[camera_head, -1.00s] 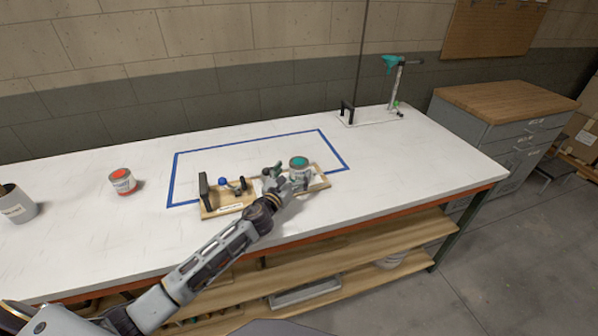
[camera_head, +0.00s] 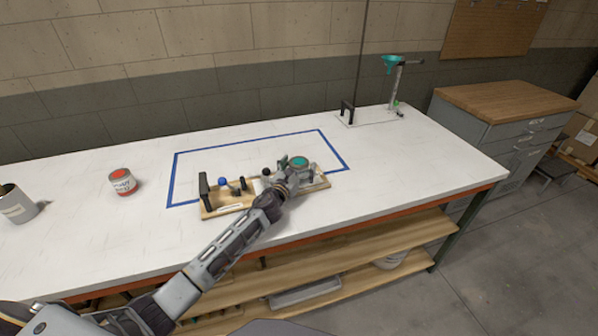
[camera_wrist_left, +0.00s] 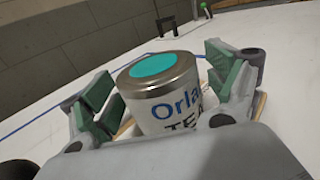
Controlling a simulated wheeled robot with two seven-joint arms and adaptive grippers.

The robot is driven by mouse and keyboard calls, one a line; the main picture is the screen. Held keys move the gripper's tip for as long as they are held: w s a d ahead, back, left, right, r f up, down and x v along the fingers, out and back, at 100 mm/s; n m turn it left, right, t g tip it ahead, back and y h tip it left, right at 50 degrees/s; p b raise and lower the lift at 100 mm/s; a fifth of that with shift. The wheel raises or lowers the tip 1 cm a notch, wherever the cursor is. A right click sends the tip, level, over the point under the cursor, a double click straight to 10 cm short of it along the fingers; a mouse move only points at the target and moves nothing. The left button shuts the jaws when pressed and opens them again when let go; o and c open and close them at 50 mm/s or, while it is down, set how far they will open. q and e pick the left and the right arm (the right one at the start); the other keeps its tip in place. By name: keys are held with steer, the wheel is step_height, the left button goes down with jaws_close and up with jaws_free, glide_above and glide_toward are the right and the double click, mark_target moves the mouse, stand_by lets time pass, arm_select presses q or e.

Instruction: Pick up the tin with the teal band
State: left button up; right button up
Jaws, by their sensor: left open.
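The tin with teal (camera_head: 299,162) stands upright at the right end of the wooden rack. Its teal lid disc and a white label reading "Orla..." and "TEA..." show in the left wrist view (camera_wrist_left: 165,82). No side band shows clearly. My left gripper (camera_head: 297,170) is open around the tin, with a green-padded finger on each side in the left wrist view (camera_wrist_left: 168,88). Gaps show between the pads and the tin. The tin's lower part is hidden. My right gripper is not in view.
A teal funnel stand (camera_head: 396,75) is at the back right. The table is otherwise mostly clear.

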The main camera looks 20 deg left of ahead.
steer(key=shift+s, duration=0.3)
arm_select(q)
steer(key=c, duration=1.2)
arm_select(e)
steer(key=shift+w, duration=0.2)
arm_select(q)
steer(key=shift+r, duration=0.15)
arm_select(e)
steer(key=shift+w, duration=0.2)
arm_select(q)
steer(key=shift+r+p, duration=0.35)
steer(key=shift+r, duration=0.55)
step_height(320, 180, up, 7)
steer(key=shift+f+p, duration=0.1)
steer(key=shift+p, duration=0.85)
steer(key=shift+r, duration=0.55)
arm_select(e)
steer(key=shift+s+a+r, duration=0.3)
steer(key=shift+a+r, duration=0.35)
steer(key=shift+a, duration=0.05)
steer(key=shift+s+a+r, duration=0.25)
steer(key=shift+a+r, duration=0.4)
